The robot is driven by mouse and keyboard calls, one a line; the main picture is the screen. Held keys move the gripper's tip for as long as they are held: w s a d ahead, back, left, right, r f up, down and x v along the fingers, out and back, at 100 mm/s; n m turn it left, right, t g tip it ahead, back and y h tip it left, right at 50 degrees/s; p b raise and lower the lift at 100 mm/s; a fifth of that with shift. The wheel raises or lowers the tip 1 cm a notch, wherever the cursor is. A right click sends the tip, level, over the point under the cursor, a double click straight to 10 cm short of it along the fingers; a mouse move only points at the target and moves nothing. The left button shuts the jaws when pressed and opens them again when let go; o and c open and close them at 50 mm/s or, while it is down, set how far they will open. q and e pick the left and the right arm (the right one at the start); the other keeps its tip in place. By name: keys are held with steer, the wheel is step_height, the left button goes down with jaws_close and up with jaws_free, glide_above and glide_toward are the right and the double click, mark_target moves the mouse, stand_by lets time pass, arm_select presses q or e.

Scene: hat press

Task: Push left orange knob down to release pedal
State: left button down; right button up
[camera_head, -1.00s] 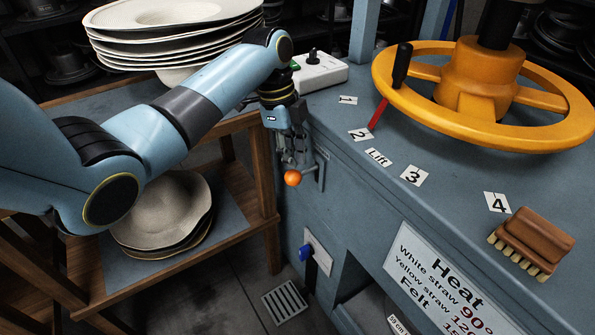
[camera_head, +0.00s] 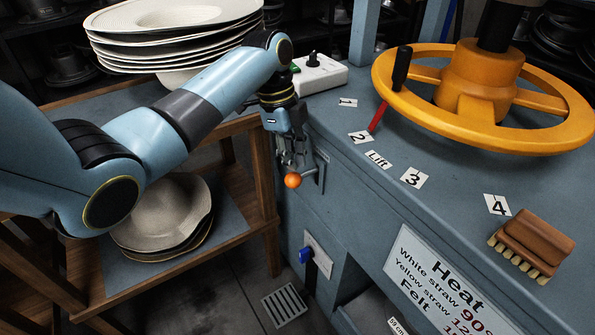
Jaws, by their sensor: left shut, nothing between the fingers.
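The orange knob (camera_head: 293,181) is a small round ball at the side of the blue press table (camera_head: 340,190), below its left edge. My left gripper (camera_head: 291,165) points down directly above the knob, with its fingertips at or very near the knob's top. Whether they touch it I cannot tell. The left gripper is shut and holds nothing. The pedal is not in view, and my right gripper is not in view.
A wooden shelf (camera_head: 265,190) with stacked hats (camera_head: 165,215) stands left. A blue switch (camera_head: 305,254) is below the knob.

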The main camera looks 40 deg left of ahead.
mark_target(292, 174)
arm_select(q)
steer(key=shift+f+b, duration=0.35)
steer(key=shift+f, duration=0.35)
steer(key=shift+f+b, duration=0.85)
steer(key=shift+f, duration=0.95)
steer(key=shift+r, duration=0.2)
step_height(292, 174, up, 8)
steer(key=p, duration=0.8)
steer(key=shift+f, duration=0.1)
